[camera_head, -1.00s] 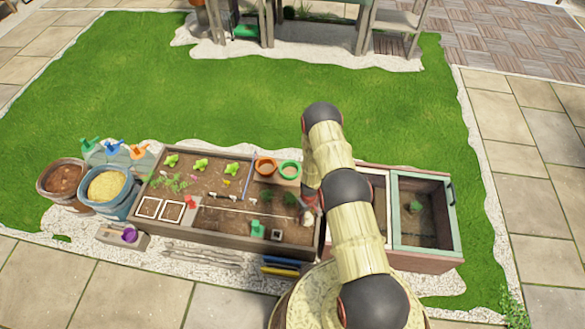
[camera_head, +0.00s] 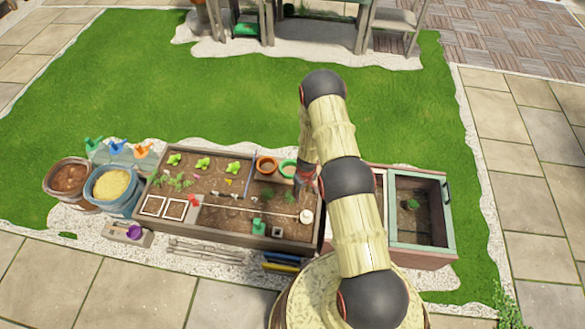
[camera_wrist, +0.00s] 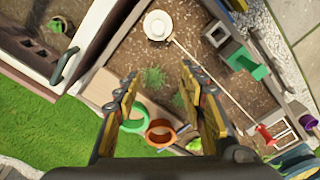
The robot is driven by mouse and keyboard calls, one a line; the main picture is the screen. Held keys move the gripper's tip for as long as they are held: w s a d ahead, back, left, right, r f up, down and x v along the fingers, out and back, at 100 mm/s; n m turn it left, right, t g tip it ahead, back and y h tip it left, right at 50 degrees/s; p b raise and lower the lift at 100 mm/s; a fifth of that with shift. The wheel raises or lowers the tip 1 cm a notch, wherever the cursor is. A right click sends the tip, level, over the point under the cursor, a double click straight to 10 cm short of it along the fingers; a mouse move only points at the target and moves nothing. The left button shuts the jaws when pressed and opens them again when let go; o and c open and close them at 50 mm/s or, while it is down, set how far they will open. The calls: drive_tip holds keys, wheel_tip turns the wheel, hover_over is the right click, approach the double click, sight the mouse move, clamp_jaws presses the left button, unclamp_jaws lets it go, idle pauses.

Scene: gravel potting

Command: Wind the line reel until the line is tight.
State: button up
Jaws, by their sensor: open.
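The white round line reel (camera_head: 307,215) sits at the right end of the wooden planter bed (camera_head: 215,237). It also shows at the top of the wrist view (camera_wrist: 157,25). A pale line (camera_head: 255,210) runs from it across the soil toward a red piece (camera_head: 193,201) at the left, which also shows in the wrist view (camera_wrist: 266,134). The line looks nearly straight; its tension cannot be told. My gripper (camera_wrist: 160,72) is open and empty, its fingers spread above the bed, apart from the reel. In the head view, my arm partly hides the gripper.
A green pot ring (camera_wrist: 133,121) and an orange pot ring (camera_wrist: 160,132) lie near my fingers in the wrist view. A green block (camera_head: 258,225) and a small square pot (camera_head: 277,231) stand near the reel. A green-framed box (camera_head: 450,220) is at the right.

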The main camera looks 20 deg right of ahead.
drive_tip(key=w+a+r, duration=0.1)
drive_tip(key=w+r, duration=0.1)
drive_tip(key=r, duration=0.5)
drive_tip(key=w+a+r+t, duration=0.1)
drive_tip(key=w+r, duration=0.2)
drive_tip(key=r, duration=0.4)
drive_tip(key=shift+w+a+y, duration=0.15)
drive_tip(key=shift+w+y, duration=0.15)
